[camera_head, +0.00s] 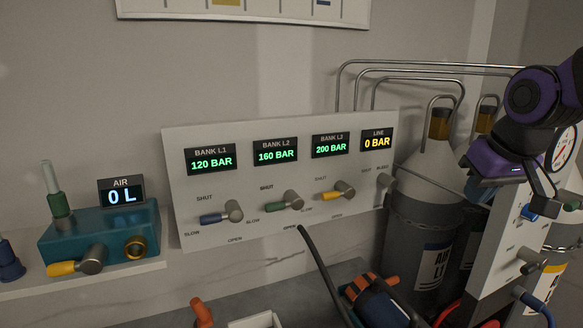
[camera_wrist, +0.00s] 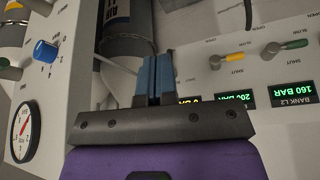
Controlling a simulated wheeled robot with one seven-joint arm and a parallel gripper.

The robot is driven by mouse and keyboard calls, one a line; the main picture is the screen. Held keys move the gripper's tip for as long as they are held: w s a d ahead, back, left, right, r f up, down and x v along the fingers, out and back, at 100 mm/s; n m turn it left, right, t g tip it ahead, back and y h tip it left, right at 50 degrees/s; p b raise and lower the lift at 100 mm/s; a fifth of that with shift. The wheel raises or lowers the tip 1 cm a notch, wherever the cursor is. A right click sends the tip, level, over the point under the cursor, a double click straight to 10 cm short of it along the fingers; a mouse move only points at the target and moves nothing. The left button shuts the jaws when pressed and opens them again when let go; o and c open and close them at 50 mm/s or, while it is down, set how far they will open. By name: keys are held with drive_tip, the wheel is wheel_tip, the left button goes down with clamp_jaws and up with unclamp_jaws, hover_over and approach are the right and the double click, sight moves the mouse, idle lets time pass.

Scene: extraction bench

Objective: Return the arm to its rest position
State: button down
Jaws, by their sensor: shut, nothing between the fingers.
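My purple arm reaches in from the upper right in the head view. My gripper (camera_head: 481,190) hangs in the air in front of the grey gas cylinders, to the right of the white bank panel (camera_head: 290,240). In the wrist view the two blue fingers of my gripper (camera_wrist: 154,62) are together with nothing between them. The gripper touches nothing that I can make out. How far it is from the cylinders and the panels is hard to tell.
A second white panel (camera_head: 497,237) with knobs and a dial gauge (camera_wrist: 23,132) stands close to the gripper. Grey cylinders (camera_head: 412,215) and bent metal pipes are behind. A teal air unit (camera_head: 80,240) sits at the left. Tools and a black hose lie low in front.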

drive_tip(key=s+a+r+m, duration=0.1)
drive_tip(key=s, duration=1.4)
drive_tip(key=shift+h, duration=0.3)
